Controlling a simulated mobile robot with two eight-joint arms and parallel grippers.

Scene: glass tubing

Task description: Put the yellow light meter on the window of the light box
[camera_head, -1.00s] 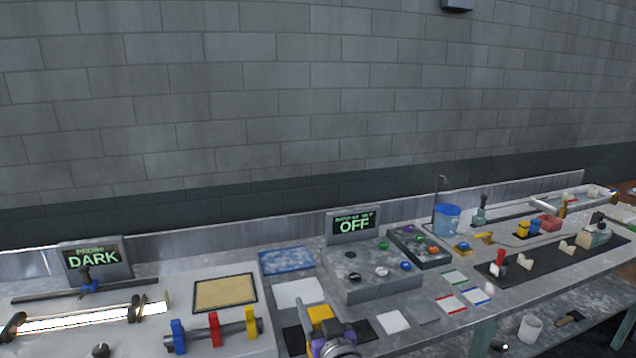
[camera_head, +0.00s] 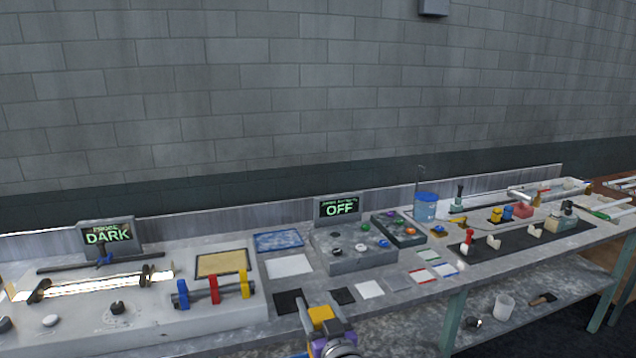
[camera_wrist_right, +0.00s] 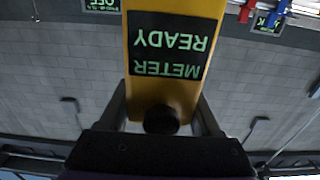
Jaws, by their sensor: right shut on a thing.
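The yellow light meter (camera_head: 320,313) is held in my right gripper (camera_head: 326,330), low in the middle of the head view, at the bench's front side. In the right wrist view the meter (camera_wrist_right: 162,90) fills the upper middle, its dark screen reading METER READY upside down. The dark fingers of my right gripper (camera_wrist_right: 162,112) close on both its sides. At the left, a pale slab-shaped unit (camera_head: 150,318) carries a DARK display (camera_head: 108,236) and a bright glowing strip (camera_head: 90,286). I cannot tell for sure which part is the light box window. My left gripper is not in view.
A tan black-edged panel (camera_head: 222,263) lies by the glowing strip. Blue, red and yellow clamps (camera_head: 214,290) stand before it. A grey button box (camera_head: 350,250) with an OFF display (camera_head: 338,208) stands mid-bench. Flat mats, such as a white one (camera_head: 289,266), lie left of it.

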